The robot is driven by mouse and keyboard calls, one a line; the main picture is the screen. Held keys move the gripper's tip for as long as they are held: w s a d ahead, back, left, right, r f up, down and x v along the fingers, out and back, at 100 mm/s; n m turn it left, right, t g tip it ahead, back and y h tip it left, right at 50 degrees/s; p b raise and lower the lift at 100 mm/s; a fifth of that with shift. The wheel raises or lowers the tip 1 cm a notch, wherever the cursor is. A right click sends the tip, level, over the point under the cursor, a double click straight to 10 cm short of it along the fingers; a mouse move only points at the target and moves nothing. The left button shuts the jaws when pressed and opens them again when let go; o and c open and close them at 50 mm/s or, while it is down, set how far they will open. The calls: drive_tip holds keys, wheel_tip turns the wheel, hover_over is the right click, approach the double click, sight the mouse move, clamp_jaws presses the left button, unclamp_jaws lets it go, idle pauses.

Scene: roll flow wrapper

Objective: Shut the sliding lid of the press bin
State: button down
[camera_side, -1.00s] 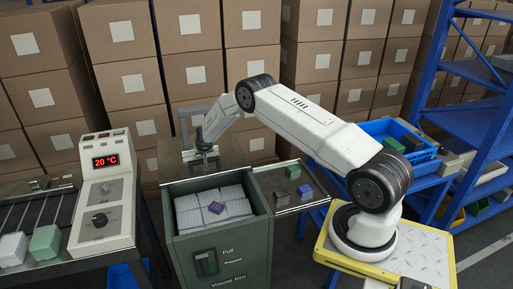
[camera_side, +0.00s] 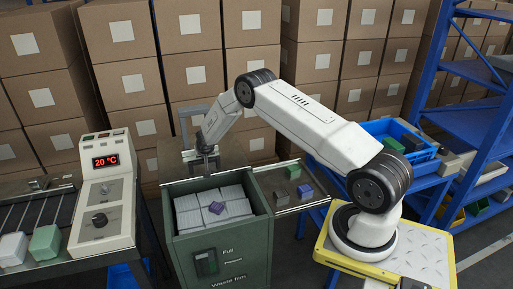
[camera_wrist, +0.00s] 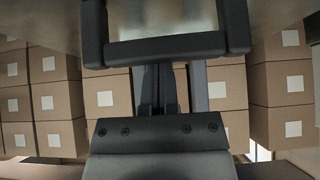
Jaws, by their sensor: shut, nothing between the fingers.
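The sliding lid (camera_side: 168,172) is a grey plate drawn to the back. A dark frame-shaped handle (camera_side: 182,125) stands up behind it; a dark handle frame (camera_wrist: 165,52) also fills the top of the wrist view. My gripper (camera_side: 207,168) is shut and empty, pointing down over the lid's front part. In the wrist view its fingers (camera_wrist: 158,90) reach up to the handle bar; I cannot tell whether they touch.
A control panel (camera_side: 105,190) reading 20 °C and a conveyor (camera_side: 35,212) stand left. A tray (camera_side: 320,190) with small blocks adjoins the bin's right side. Stacked cartons (camera_side: 190,70) line the back. A blue crate (camera_side: 385,130) and blue shelving (camera_side: 480,110) stand right.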

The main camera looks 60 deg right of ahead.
drive_tip(key=shift+s+a, duration=0.1)
drive_tip(key=s+a, duration=1.5)
drive_tip(key=shift+s+a, duration=0.25)
drive_tip(key=shift+s, duration=0.05)
idle(0.5)
drive_tip(key=shift+w+d, duration=0.15)
wheel_tip(320, 180, up, 8)
drive_tip(key=s+a, duration=0.1)
drive_tip(key=a, duration=0.1)
drive_tip(key=shift+s, duration=0.4)
idle(1.0)
drive_tip(key=shift+d+f, duration=0.1)
